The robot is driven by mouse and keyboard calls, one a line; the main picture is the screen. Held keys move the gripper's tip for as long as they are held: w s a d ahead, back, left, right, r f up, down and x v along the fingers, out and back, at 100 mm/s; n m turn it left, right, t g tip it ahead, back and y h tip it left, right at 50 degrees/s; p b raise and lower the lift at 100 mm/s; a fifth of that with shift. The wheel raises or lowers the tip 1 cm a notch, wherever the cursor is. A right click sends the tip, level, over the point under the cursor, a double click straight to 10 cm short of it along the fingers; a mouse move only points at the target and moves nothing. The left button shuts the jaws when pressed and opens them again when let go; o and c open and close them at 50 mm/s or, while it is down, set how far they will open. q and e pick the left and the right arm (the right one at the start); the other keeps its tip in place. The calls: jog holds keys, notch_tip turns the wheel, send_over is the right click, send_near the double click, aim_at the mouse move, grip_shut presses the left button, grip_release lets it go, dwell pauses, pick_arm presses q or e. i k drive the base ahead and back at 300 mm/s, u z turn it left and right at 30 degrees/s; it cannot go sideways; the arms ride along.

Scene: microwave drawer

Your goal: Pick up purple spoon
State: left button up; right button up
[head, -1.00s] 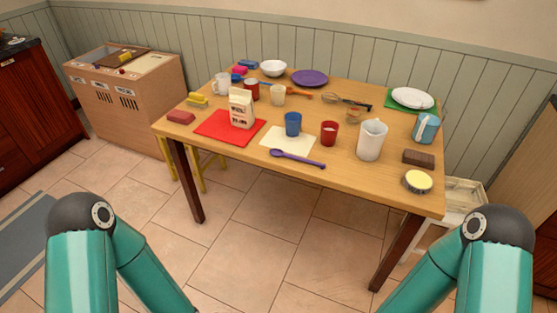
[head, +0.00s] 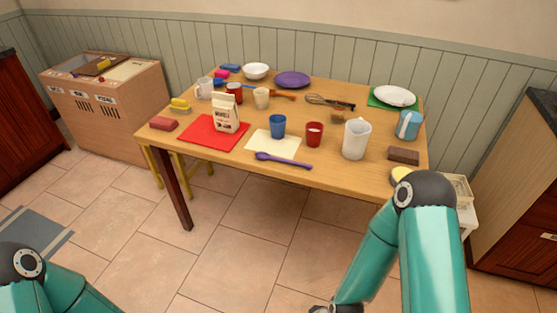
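The purple spoon (head: 285,161) lies flat on the wooden table (head: 222,165) near its front edge. Its bowl end points left, at the front edge of a cream sheet (head: 262,147), and its handle points right. Nothing covers it. My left gripper is out of view; only part of that arm shows at the bottom left. My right arm is bent at the right, with its forearm running down and left in front of the table. A small dark part shows at its lower end, but the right gripper's fingers are not visible.
Behind the spoon stand a blue cup (head: 278,126), a red cup (head: 314,134) and a white pitcher (head: 356,139). A carton (head: 226,112) stands on a red mat (head: 207,140) to the left. The table strip right of the spoon is clear. Open floor lies in front.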

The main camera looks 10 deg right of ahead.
aim_at(263, 155)
jog(key=u, duration=0.05)
jog(key=i, duration=0.9)
jog(key=z, duration=0.05)
